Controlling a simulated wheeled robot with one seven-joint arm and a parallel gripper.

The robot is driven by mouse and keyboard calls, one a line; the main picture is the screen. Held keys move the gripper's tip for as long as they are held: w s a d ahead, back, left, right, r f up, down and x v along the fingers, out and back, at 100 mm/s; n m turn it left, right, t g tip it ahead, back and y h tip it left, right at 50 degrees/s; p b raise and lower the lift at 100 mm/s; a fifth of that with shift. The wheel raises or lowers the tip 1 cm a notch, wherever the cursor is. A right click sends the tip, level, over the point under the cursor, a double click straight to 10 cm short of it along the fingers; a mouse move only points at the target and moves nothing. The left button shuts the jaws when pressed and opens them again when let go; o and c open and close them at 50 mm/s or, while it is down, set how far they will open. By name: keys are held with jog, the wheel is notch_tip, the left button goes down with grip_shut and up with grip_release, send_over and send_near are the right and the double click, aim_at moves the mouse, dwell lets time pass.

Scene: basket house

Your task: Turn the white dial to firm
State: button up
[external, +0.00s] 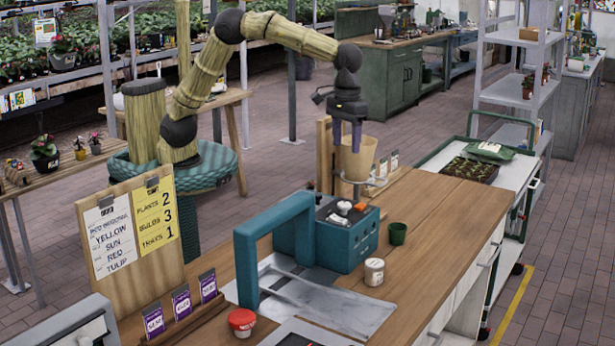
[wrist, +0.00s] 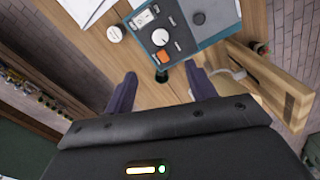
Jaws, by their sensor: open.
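The white dial (external: 344,207) sits on top of the teal control box (external: 361,243) on the wooden bench. In the wrist view the dial (wrist: 160,37) is a round white knob on the box's grey panel, beside an orange button (wrist: 163,57) and small labels too tiny to read. My gripper (external: 346,149) is in the air above the bench, behind the box and apart from the dial. In the wrist view its two purple fingers (wrist: 163,75) are spread with nothing between them, and the dial lies beyond their tips.
A teal press-like frame (external: 246,260) stands left of the box over a metal plate. A dark green cup (external: 397,233) and a white jar (external: 374,271) stand right of it. A tan pot (external: 357,160) and wooden board stand close behind my fingers. The bench's right side is clear.

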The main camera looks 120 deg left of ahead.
aim_at(344, 204)
jog(key=shift+r, duration=0.4)
jog(key=m+p, duration=0.1)
jog(key=m, duration=1.8)
jog(key=shift+f, duration=0.1)
notch_tip(344, 204, down, 17)
jog(key=p, duration=0.4)
jog(key=shift+f+p, duration=0.2)
jog(key=shift+p, duration=0.1)
jog(key=shift+c, duration=0.3)
